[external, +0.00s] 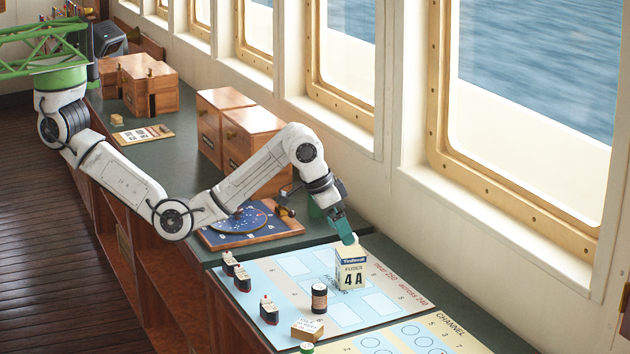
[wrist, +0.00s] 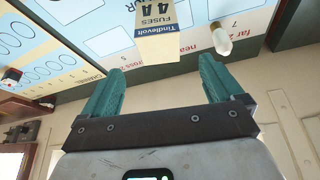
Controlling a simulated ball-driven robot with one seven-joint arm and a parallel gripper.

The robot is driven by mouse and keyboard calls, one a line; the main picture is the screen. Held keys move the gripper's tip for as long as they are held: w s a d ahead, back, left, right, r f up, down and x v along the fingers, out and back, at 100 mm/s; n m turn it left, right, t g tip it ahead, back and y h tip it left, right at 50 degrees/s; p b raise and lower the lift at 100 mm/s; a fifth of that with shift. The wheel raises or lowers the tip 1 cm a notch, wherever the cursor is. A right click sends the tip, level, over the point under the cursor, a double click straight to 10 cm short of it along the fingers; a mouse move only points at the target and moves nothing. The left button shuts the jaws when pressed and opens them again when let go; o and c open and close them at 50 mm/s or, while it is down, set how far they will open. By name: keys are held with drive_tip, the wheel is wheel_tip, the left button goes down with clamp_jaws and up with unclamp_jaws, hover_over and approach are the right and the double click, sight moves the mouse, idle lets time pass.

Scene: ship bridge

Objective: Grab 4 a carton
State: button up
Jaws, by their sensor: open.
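The 4 A carton (external: 351,274) is a cream fuse box with a blue band and large "4 A" lettering, standing upright on the light blue chart board (external: 290,270). It also shows at the top middle of the wrist view (wrist: 158,32), upside down and partly cut off by the frame edge. My gripper (external: 347,240) has teal fingers and hangs just above the carton's top. In the wrist view my gripper (wrist: 160,70) is open, with nothing between its fingers and the carton beyond the tips.
A small white piece with a brass end (wrist: 220,38) is beside the carton. Window frames (external: 500,190) rise at right. The board behind the cylinder is mostly clear.

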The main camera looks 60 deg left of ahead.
sight(350, 252)
drive_tip(key=shift+d+f+m, duration=0.25)
drive_tip(key=shift+f+m, duration=0.05)
drive_tip(key=shift+f, duration=0.1)
drive_tip(key=x, duration=0.4)
drive_tip(key=shift+f, duration=0.15)
drive_tip(key=shift+a+p+x, duration=0.1)
drive_tip(key=shift+p+x, duration=0.2)
drive_tip(key=shift+x, duration=1.1)
drive_tip(key=shift+a+p+x, duration=0.15)
drive_tip(key=shift+p+x, duration=0.1)
drive_tip(key=shift+x, duration=1.1)
drive_tip(key=c, duration=1.3)
